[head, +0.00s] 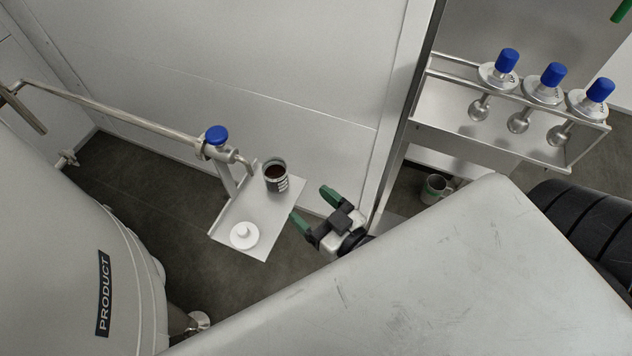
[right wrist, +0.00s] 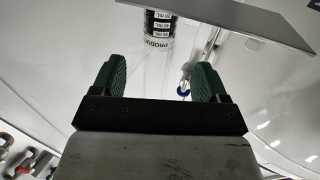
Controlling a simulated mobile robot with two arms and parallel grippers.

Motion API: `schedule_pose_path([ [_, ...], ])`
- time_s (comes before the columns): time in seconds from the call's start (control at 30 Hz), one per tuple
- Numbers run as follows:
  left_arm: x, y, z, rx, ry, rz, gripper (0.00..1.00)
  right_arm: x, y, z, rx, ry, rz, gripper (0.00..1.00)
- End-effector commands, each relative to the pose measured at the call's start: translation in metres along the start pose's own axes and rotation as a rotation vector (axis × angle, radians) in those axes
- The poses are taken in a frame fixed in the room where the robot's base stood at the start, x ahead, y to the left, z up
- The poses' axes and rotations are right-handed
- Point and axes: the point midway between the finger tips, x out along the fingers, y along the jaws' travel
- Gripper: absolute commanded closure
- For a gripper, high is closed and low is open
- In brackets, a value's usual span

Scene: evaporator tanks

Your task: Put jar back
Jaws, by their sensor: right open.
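The jar (head: 276,177) is a small open-topped vessel with dark contents and a dark label. It stands upright on a small metal shelf (head: 262,214) below a tap spout. A white round lid (head: 244,236) with a knob lies on the same shelf, nearer the front. My right gripper (head: 311,206) is open and empty, just right of the shelf, with its green fingers pointing toward the jar. In the right wrist view the jar (right wrist: 160,27) shows ahead between the open fingers (right wrist: 161,82), apart from them. My left gripper is not in view.
A pipe with a blue-capped tap (head: 217,135) ends above the shelf. A tank marked PRODUCT (head: 104,290) stands at left. A metal rack (head: 500,117) with several blue-topped instruments is at upper right. A grey mug (head: 434,188) sits below it. A large grey surface (head: 430,280) fills the front.

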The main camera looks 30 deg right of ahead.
Motion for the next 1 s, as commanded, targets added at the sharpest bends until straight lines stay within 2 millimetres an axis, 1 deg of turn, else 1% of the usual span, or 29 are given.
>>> schedule_pose_path([
  [0.1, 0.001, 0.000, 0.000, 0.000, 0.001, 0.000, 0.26, -0.006, 0.000, -0.001, 0.000, 0.001, 0.000, 0.26],
  [0.33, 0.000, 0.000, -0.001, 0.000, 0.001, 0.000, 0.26, -0.006, 0.000, 0.000, 0.000, 0.001, 0.000, 0.26],
  [0.4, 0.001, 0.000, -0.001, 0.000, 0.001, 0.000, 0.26, -0.006, 0.001, 0.006, -0.001, -0.014, 0.001, 0.26],
  [0.47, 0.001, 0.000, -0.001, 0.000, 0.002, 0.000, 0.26, -0.006, 0.002, 0.022, -0.003, -0.050, 0.003, 0.26],
  [0.57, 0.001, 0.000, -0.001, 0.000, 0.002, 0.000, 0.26, -0.008, 0.005, 0.072, -0.009, -0.164, 0.010, 0.26],
  [0.6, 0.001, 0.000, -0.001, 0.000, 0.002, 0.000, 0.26, -0.011, 0.007, 0.099, -0.009, -0.228, 0.013, 0.26],
  [0.67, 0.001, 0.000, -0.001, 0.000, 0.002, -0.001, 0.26, -0.019, 0.010, 0.144, -0.012, -0.337, 0.019, 0.26],
  [0.7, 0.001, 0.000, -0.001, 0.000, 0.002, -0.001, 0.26, -0.027, 0.012, 0.175, -0.011, -0.414, 0.024, 0.26],
  [0.73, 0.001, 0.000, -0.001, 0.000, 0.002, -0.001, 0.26, -0.034, 0.013, 0.197, -0.011, -0.472, 0.027, 0.26],
  [0.77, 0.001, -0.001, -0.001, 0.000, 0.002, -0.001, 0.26, -0.042, 0.014, 0.219, -0.010, -0.530, 0.030, 0.26],
  [0.8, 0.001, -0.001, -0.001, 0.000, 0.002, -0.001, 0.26, -0.053, 0.014, 0.247, -0.008, -0.606, 0.033, 0.26],
  [0.87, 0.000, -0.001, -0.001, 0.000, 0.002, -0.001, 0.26, -0.075, 0.015, 0.286, -0.005, -0.722, 0.039, 0.26],
  [0.9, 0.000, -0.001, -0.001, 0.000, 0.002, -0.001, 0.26, -0.091, 0.015, 0.310, -0.003, -0.798, 0.042, 0.26],
  [0.97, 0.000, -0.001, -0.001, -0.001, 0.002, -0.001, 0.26, -0.117, 0.014, 0.344, 0.004, -0.914, 0.047, 0.26],
  [1.0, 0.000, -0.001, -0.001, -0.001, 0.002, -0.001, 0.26, -0.136, 0.013, 0.364, 0.006, -0.990, 0.049, 0.26],
])
